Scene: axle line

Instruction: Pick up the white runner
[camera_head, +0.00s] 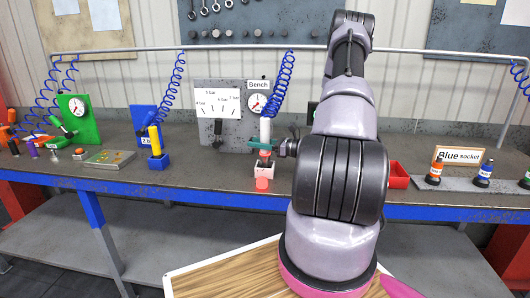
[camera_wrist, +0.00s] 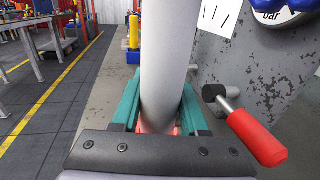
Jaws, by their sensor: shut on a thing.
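The white runner (camera_head: 265,127) is an upright white cylinder below a blue coiled hose, at the middle of the bench in the head view. It also fills the middle of the wrist view (camera_wrist: 166,50). My gripper (camera_head: 263,147) has reached it from the right, and its teal fingers are shut around the runner's lower part. In the wrist view the fingers of my gripper (camera_wrist: 160,112) lie on both sides of it. Below the fingers, a small white holder (camera_head: 264,169) with red parts stands on the bench. I cannot tell whether the runner's lower end still sits in it.
Just left stands a grey panel (camera_head: 205,98) with a gauge and the label "Bench". A red lever handle (camera_wrist: 256,137) is close on the right in the wrist view. A yellow runner (camera_head: 154,140) stands farther left. A red bin (camera_head: 398,176) is to the right.

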